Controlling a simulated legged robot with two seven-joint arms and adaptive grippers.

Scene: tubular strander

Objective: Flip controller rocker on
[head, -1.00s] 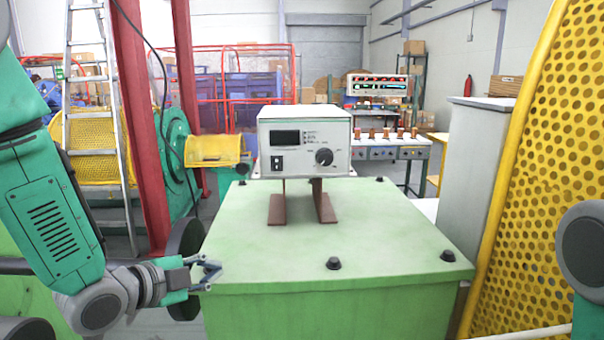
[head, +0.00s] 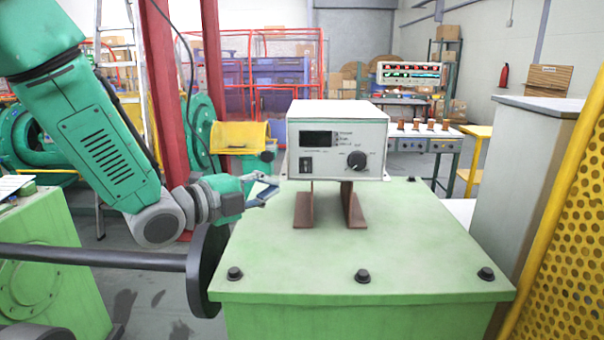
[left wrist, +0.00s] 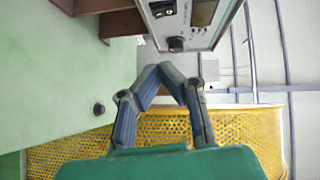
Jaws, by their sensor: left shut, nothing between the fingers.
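The controller (head: 335,142) is a white box with a dark display, a round black knob (head: 356,160) and a small black rocker (head: 306,166) at the lower left of its front. It stands on brown brackets (head: 352,205) on a green cabinet. In the left wrist view the rocker (left wrist: 163,9) is at the top edge, with the knob (left wrist: 176,44) below it. My left gripper (head: 272,184) is shut and empty, just left of the controller's front and apart from it. Its fingers (left wrist: 172,72) also show in the left wrist view. My right gripper is not in view.
The green cabinet top (head: 290,250) is mostly clear, with several black bolts near its edges. A yellow perforated guard (head: 570,240) and a grey cabinet (head: 520,170) stand at right. A dark round flange (head: 205,270) and shaft are at lower left.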

